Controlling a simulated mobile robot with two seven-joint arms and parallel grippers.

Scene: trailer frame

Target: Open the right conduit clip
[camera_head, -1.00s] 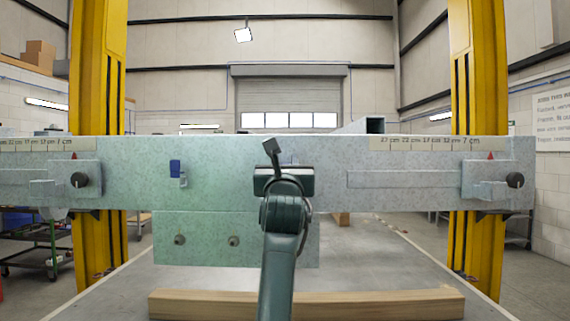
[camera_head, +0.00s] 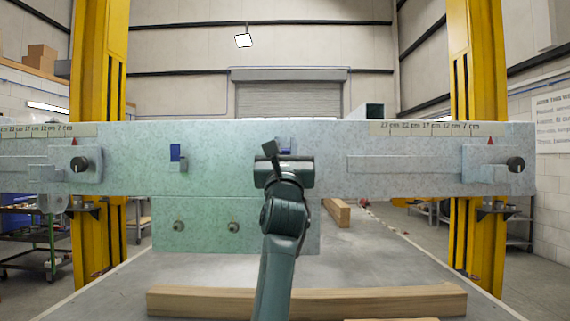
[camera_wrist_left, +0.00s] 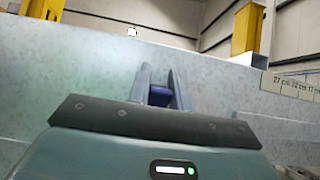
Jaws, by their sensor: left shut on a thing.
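The right conduit clip shows as a small blue patch (camera_head: 285,142) on the speckled pale-green beam (camera_head: 230,150), just behind my left gripper. My left gripper (camera_head: 272,150) is at the beam's face and hides most of this clip. In the left wrist view its two grey fingers (camera_wrist_left: 160,82) are close together on a blue part of the clip (camera_wrist_left: 160,96). How far the clip is open cannot be made out. My right gripper is out of view.
A plate (camera_head: 205,226) with two studs hangs below the beam. Black knobs (camera_head: 79,164) (camera_head: 515,164) sit near its ends. Yellow posts (camera_head: 97,90) (camera_head: 474,80) stand behind.

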